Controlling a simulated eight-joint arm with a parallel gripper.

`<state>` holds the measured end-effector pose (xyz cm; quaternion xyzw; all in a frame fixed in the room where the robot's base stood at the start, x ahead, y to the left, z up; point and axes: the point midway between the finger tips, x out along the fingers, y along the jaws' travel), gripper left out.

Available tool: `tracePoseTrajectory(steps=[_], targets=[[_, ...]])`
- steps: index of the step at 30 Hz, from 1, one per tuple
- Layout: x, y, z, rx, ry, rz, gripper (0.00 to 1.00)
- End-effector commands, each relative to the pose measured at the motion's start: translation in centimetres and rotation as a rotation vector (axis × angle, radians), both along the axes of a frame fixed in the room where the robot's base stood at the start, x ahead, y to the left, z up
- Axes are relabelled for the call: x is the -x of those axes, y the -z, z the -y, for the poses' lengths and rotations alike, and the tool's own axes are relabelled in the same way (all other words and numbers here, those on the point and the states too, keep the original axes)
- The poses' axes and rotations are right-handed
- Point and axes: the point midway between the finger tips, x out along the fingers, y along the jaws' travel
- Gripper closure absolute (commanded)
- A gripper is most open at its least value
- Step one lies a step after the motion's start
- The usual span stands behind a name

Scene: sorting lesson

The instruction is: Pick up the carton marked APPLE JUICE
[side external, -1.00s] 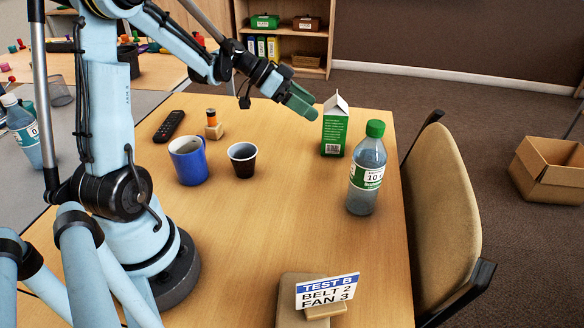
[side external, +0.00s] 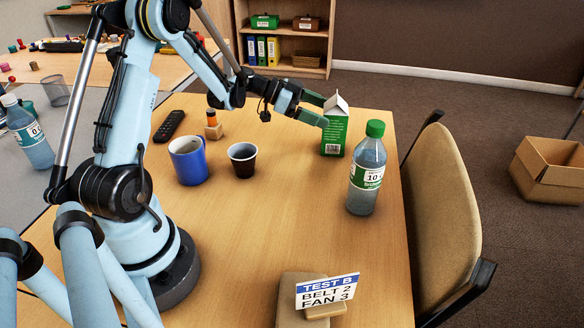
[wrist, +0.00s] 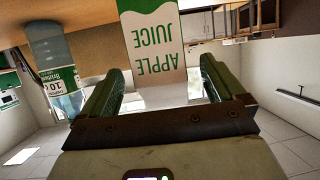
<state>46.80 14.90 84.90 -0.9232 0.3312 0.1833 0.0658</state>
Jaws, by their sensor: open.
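The green and white carton (side external: 335,136) stands upright on the table, toward its far right corner. In the wrist view the picture is upside down, and the carton (wrist: 154,50) shows the words APPLE JUICE. My gripper (side external: 322,109) is open, level with the carton's upper part. In the side view its near fingertip overlaps the carton's left edge and the other finger is partly behind it. In the wrist view the carton lies in the gap between the two green fingers (wrist: 160,82). I cannot tell whether either finger touches it.
A green-capped bottle (side external: 366,178) stands close in front and right of the carton. A sign (side external: 327,291) stands at the front. The middle table is clear.

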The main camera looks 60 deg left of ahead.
Motion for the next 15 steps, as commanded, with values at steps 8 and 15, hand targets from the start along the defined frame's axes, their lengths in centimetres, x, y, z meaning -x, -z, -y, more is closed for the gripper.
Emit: tracePoseTrajectory(steps=[8,15], targets=[[-2.6,1.5,2.3,0.0,0.002,0.0,0.04],[-3.5,2.0,2.9,0.0,-0.001,0.0,0.04]])
